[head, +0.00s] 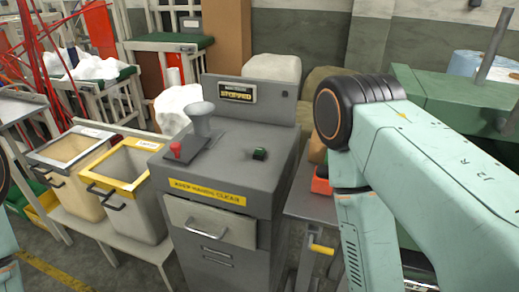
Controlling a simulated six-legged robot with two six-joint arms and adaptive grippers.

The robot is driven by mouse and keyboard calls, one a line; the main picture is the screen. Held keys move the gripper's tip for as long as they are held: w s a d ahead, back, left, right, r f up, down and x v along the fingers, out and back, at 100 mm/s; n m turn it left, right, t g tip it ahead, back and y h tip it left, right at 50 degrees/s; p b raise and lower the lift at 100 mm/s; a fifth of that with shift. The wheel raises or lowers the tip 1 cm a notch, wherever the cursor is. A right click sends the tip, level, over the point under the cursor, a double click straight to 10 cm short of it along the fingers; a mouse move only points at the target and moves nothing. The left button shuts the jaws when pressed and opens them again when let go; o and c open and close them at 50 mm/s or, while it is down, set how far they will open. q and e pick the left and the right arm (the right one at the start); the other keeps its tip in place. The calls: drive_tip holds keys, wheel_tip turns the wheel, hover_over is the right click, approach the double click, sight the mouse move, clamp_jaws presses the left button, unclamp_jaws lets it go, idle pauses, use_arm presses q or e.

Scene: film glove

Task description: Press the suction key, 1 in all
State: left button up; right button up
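A grey machine cabinet (222,220) stands in the middle of the head view. On its sloping top is a small dark key with a green face (260,154), at the right. A red knob (182,150) and a grey funnel-shaped post (201,118) are at the left of the top. No lettering naming the suction key can be read, so I cannot tell for sure which control it is. My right arm fills the right side, but its gripper is not in view. Only slivers of my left arm show at the left edge, without its gripper. Nothing touches the controls.
A small sign (237,93) stands on the machine's back panel, and a yellow warning label (207,191) is on its front. Two bins (128,180) (70,165) stand at the left. A drawer (209,222) sits slightly open. Space above the machine top is clear.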

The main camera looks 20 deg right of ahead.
clamp_jaws()
idle(1.3)
